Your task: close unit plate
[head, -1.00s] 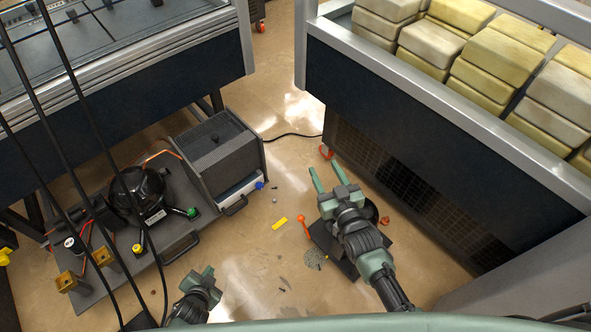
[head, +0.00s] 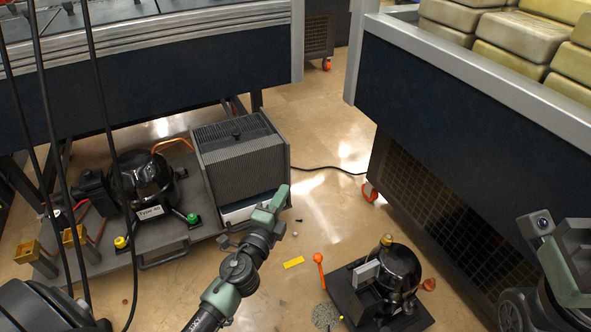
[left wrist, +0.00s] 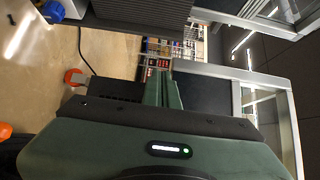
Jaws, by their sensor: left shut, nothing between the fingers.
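The vacuum unit's dark grey box (head: 285,150) stands on the floor base at the left. Its ribbed plate (head: 240,170) faces me, with a black knob (head: 237,133) near its upper edge. A pale strip shows below the plate. My left gripper (head: 276,198) is shut and empty by the box's lower right front corner; I cannot tell whether it touches. In the left wrist view, its fingers (left wrist: 163,88) are together, with the ribbed dark edge (left wrist: 135,10) beyond them. My right gripper (head: 575,260) is at the right edge, its fingertips not clearly visible.
A black compressor (head: 145,182) with hoses and a green cap shares the base. Another compressor (head: 402,268) stands on a black plate (head: 352,290) at the lower right. An orange tool (head: 319,268) and yellow block (head: 293,262) lie on open floor. Large benches (head: 440,100) flank the aisle.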

